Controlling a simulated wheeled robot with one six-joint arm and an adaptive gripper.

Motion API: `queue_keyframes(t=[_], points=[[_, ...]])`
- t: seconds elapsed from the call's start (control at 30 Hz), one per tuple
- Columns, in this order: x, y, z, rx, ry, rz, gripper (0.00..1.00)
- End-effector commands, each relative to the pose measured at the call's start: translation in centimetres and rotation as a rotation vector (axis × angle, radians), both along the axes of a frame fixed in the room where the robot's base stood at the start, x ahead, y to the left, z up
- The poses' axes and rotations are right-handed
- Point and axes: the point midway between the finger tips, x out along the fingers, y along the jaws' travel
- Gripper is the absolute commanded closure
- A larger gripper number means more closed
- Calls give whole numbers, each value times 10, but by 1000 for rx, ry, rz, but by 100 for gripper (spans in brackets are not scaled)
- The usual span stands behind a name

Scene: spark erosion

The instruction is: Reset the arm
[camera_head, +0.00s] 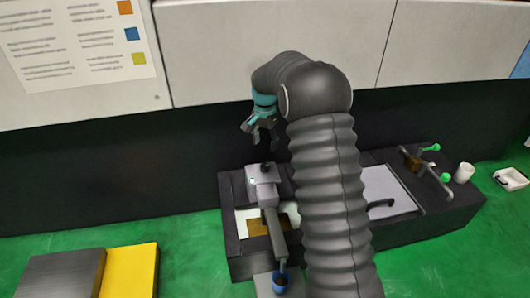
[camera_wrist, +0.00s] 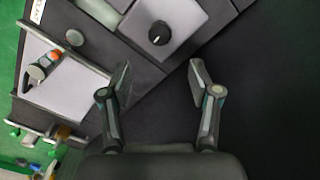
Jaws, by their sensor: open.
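My gripper (camera_head: 262,128) hangs from the end of my dark ribbed arm, above the back of a dark machine bench. In the wrist view my gripper (camera_wrist: 158,85) shows both fingers spread apart with nothing between them. Beyond the fingertips is a grey block with a black knob (camera_wrist: 158,33); the same knob shows in the head view (camera_head: 264,169), below my gripper and apart from it. My arm hides the middle of the bench in the head view.
The dark bench (camera_head: 228,190) stands on a green surface. A white plate (camera_head: 385,188) with a black handle lies at its right. A white cup (camera_head: 464,173) and a white tray (camera_head: 511,179) are further right. A yellow block (camera_head: 130,272) lies at the left front. A wall panel stands behind.

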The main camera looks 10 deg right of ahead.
Motion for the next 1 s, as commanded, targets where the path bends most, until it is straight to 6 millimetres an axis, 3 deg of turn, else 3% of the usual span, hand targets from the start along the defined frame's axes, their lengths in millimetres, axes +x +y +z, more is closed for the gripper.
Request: queue_keyframes(t=[0.2,0.57,0.77,0.9,1.0], points=[[0,0,14,0,0,0,38],[0,0,15,0,1,8,38],[2,0,12,-1,-12,124,38],[-25,0,-15,5,38,260,38],[-46,0,-13,8,47,338,38]])
